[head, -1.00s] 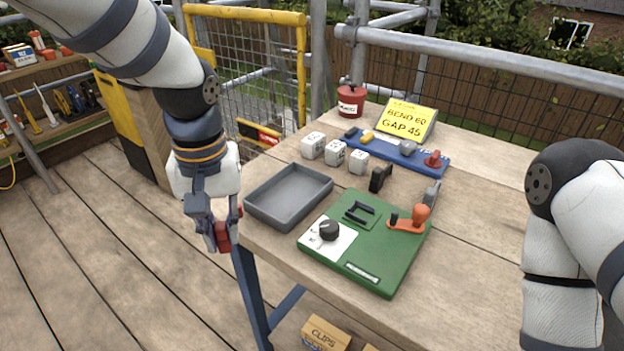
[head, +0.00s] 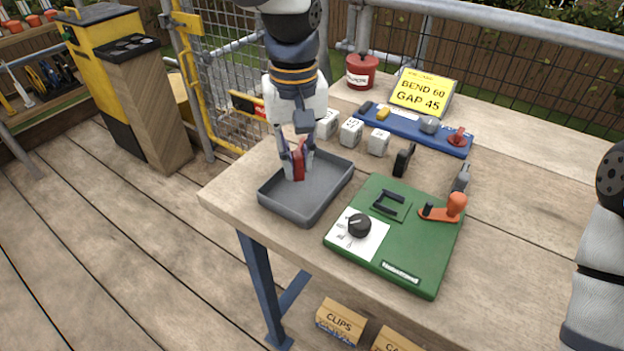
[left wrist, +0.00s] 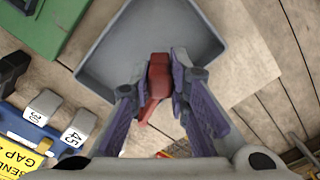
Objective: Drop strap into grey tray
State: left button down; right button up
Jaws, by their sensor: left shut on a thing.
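The grey tray (head: 325,186) lies on the wooden bench near its left edge. It also shows in the left wrist view (left wrist: 120,40), and its visible inside is empty. My left gripper (head: 297,170) is over the tray, pointing down, and is shut on a red piece, which I take as the strap (head: 299,164). In the left wrist view the strap (left wrist: 158,85) sits between the two fingers over the tray. The fingers hide part of it, and its exact height above the tray floor is hard to tell. My right gripper is out of view.
A green bending board (head: 400,240) with a black knob and orange handle stands right of the tray. White numbered blocks (head: 351,131), a blue rack (head: 405,128), a yellow sign (head: 420,93) and a red pot (head: 361,72) are behind. The bench front right is clear.

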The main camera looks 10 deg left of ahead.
pick_arm(q)
notch_tip(320, 180, down, 2)
jog(key=c, duration=1.4)
grip_release()
jog(key=shift+c, duration=0.2)
jog(key=shift+r, duration=0.15)
notch_tip(320, 180, up, 12)
jog(key=shift+f, duration=0.1)
